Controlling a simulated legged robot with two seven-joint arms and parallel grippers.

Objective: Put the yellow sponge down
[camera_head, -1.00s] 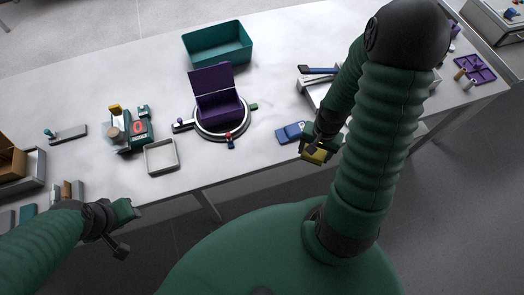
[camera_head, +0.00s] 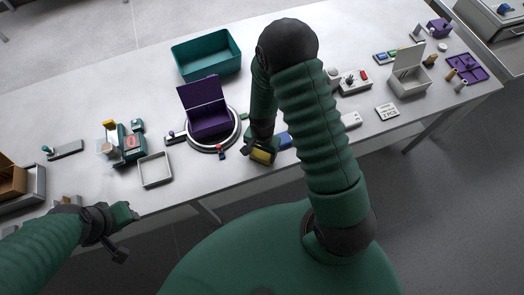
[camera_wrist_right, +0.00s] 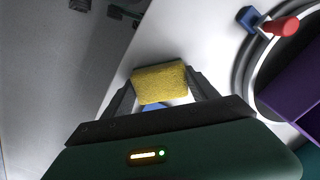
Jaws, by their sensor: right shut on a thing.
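The yellow sponge (camera_wrist_right: 160,83) is between the two fingers of my right gripper (camera_wrist_right: 158,90), which is shut on it. In the head view the sponge (camera_head: 261,156) shows at the tip of my right gripper (camera_head: 262,148), over the table's front part, just right of the round turntable. I cannot tell whether it touches the table. A blue thing (camera_head: 285,140) lies on the table right beside it, partly hidden by my arm. My left gripper (camera_head: 122,213) is at the table's front edge at lower left, holding nothing that I can see; its jaw gap is unclear.
The purple open box (camera_head: 207,120) stands on the round turntable (camera_head: 232,138), close left of the sponge. A grey tray (camera_head: 155,170), a green device (camera_head: 125,145) and a teal bin (camera_head: 207,55) stand on the table (camera_head: 300,170). A white box (camera_head: 408,80) and a purple rack (camera_head: 466,67) are at right.

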